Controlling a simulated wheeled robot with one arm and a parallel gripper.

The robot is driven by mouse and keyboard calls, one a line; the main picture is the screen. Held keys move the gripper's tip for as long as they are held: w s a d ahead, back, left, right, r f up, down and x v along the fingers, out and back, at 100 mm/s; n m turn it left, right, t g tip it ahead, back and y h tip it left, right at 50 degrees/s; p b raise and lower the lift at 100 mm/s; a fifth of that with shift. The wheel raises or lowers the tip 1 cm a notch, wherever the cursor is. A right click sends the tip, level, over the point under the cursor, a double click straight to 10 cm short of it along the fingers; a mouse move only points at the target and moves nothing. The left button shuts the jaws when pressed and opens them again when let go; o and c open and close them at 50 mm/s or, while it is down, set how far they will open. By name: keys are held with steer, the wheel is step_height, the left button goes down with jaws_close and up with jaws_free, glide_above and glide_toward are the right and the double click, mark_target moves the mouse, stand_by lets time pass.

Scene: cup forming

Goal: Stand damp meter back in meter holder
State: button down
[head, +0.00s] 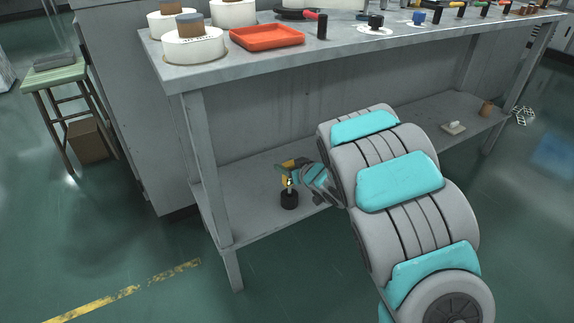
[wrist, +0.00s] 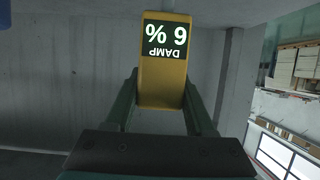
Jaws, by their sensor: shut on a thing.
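The damp meter (wrist: 163,85) is a yellow block with a dark green display. In the wrist view its word DAMP and percent reading appear upside down. My gripper (wrist: 160,100) is shut on it, with one finger on each side. In the head view my gripper (head: 296,173) is low in front of the bench, over the lower shelf, with the yellow of the meter (head: 285,181) at its tip. A small black round holder (head: 289,200) stands on the shelf directly below the meter. Whether the meter's lower end touches or enters it, I cannot tell.
The lower shelf (head: 255,215) is bare around the holder. The bench leg (head: 207,170) stands to its left, and the worktop (head: 240,68) with an orange tray (head: 267,37) is above. A brown cup (head: 487,107) and a pale block (head: 453,127) lie farther right.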

steer(key=shift+f+b, duration=1.15)
steer(key=shift+f, duration=1.25)
stand_by(0.6)
jaws_free()
stand_by(0.6)
step_height(320, 180, up, 8)
steer(key=p, duration=0.6)
stand_by(0.7)
